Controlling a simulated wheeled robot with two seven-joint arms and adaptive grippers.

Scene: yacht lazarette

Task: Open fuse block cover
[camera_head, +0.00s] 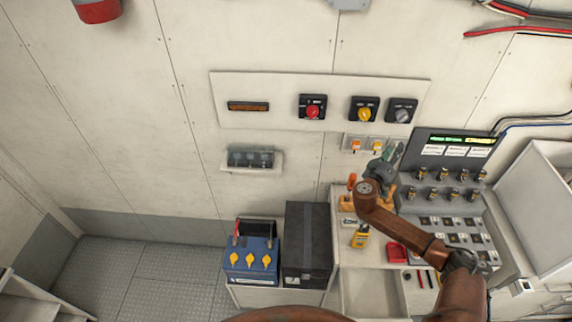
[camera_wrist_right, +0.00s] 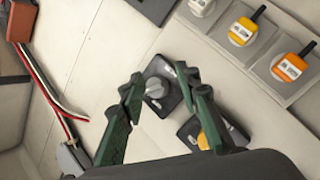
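The fuse block (camera_head: 252,159) is a small wall box with a clear, dark-looking cover, below the left part of the white switch panel (camera_head: 287,92). Its cover looks closed in the head view; fine detail is too small to tell. My right gripper (camera_head: 393,158) is well to the right of the fuse block, below the rotary switches. In the right wrist view the gripper (camera_wrist_right: 160,78) is open and empty, its two green fingers apart. A grey rotary knob (camera_wrist_right: 157,88) shows between them, farther off on the wall. The fuse block is not in the wrist view. My left gripper is not in view.
Red (camera_head: 312,112), yellow (camera_head: 364,115) and grey (camera_head: 402,114) knobs sit on the panel. A blue battery (camera_head: 251,262) and dark box (camera_head: 307,245) stand below the fuse block. A breaker console (camera_head: 446,165) is at right. The wall around the fuse block is clear.

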